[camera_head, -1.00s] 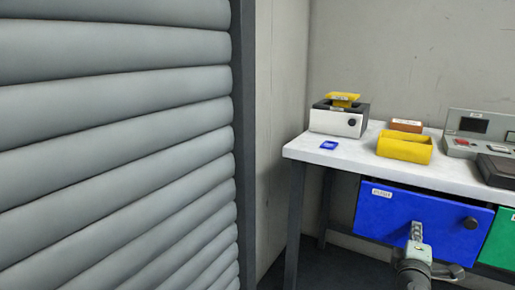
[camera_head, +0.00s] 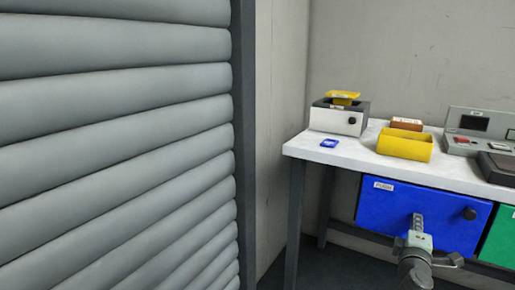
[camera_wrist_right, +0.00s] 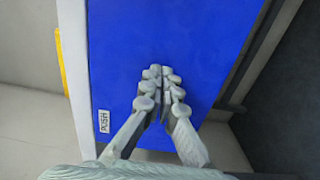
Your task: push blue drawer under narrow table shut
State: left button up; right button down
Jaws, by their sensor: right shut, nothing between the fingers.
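The blue drawer (camera_head: 385,215) hangs under the white-topped narrow table (camera_head: 345,163), with a white label at its upper left and a dark round knob at its right. Its front sits close under the tabletop edge; I cannot tell whether it is fully flush. My right gripper (camera_head: 417,220) is in front of the drawer face, fingers together with nothing between them. In the right wrist view the fingertips (camera_wrist_right: 160,72) point at the blue face (camera_wrist_right: 210,50) and appear to touch or nearly touch it. My left gripper is out of view.
A green drawer (camera_head: 501,238) is right of the blue one. A grey slatted shutter (camera_head: 115,150) fills the left.

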jog(key=shift+w+d, duration=0.3)
jog(key=shift+w, duration=0.15)
jog(key=p+v, duration=0.2)
jog(key=v, duration=1.1)
jog(key=shift+s, duration=0.1)
